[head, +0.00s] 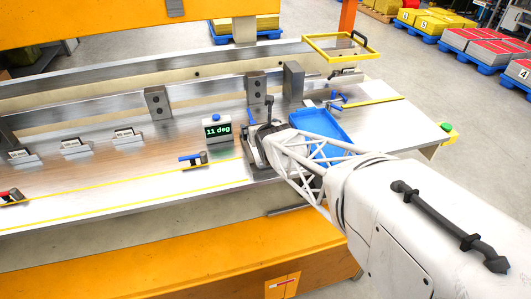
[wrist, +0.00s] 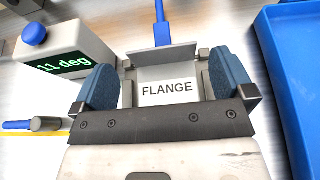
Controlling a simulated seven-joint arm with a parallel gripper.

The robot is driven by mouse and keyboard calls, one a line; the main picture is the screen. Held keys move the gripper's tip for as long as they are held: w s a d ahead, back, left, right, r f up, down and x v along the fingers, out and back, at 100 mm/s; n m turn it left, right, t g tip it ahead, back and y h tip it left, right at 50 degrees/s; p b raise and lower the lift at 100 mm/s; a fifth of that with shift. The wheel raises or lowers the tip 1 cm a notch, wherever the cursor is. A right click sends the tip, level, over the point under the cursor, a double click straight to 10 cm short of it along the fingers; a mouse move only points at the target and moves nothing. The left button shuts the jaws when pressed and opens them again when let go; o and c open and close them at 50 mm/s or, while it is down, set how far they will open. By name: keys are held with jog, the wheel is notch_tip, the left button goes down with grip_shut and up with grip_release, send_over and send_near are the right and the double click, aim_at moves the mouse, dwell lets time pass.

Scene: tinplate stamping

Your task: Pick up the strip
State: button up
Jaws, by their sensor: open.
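My gripper (wrist: 162,78) is open in the wrist view, its blue pads to the left and right of a grey metal piece labelled FLANGE (wrist: 167,88). A visible gap separates this piece from at least the right pad. A bent sheet-metal piece (wrist: 162,57), the likely strip, lies just beyond the label; I cannot tell for certain that it is the strip. In the head view my gripper (head: 258,138) is low over the steel bench, and my arm and gripper hide most of what lies between the jaws.
A display box reading 11 deg (head: 217,130) stands left of my gripper. A blue tray (head: 322,124) lies close on the right. Upright metal blocks (head: 293,80) stand behind. A blue-handled clamp (head: 193,160) sits left on the bench (head: 110,185). A yellow frame (head: 340,47) is at the back right.

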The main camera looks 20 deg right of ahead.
jog(key=shift+x, duration=1.85)
jog(key=c, duration=0.8)
jog(key=shift+r, duration=0.1)
jog(key=shift+r, duration=1.65)
jog(key=s, duration=0.5)
jog(key=s+r, duration=0.1)
jog(key=s, duration=1)
jog(key=shift+a+r, duration=0.1)
jog(key=shift+r, duration=0.1)
